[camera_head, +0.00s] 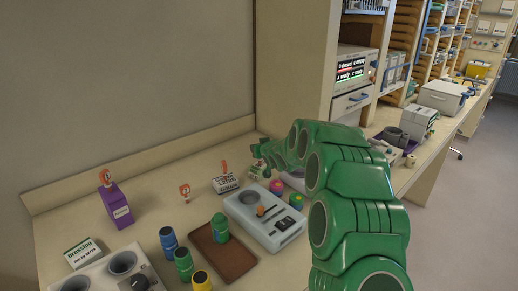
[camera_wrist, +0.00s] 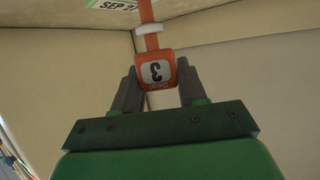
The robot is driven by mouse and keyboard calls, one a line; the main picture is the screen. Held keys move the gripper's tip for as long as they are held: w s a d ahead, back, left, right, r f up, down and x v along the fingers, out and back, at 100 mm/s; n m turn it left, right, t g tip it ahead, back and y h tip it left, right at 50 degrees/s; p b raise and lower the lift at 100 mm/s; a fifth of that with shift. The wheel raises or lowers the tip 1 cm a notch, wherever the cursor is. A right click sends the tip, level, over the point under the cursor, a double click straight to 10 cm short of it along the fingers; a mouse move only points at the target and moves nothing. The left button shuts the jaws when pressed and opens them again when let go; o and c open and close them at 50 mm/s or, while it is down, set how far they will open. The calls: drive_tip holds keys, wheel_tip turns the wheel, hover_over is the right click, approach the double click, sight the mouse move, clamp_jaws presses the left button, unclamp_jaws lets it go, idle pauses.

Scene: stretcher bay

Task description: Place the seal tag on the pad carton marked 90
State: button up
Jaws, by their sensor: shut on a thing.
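In the wrist view my gripper (camera_wrist: 157,80) is shut on an orange seal tag (camera_wrist: 155,71). The tag has a white face with a dark character, and an orange strap with a white band runs up from it. A pale carton (camera_wrist: 103,5) with a date label shows at the top edge. In the head view a white carton with dark print (camera_head: 225,184) stands on the counter, left of my green arm. A purple carton (camera_head: 122,216) and a "Dressing" carton (camera_head: 83,253) stand further left. I cannot read a 90 on any carton. My arm largely hides my gripper in the head view.
Orange tag-like pieces show by the purple carton (camera_head: 105,178) and on the counter (camera_head: 185,191). A brown tray (camera_head: 232,262), a grey-blue device (camera_head: 277,228) and several coloured jars (camera_head: 169,240) fill the front. A shelf cabinet (camera_head: 317,70) rises behind my arm.

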drive_tip(key=shift+f, duration=0.1)
drive_tip(key=o, duration=1)
drive_tip(key=shift+r, duration=0.2)
drive_tip(key=v, duration=1.2)
drive_tip(key=shift+s, duration=0.1)
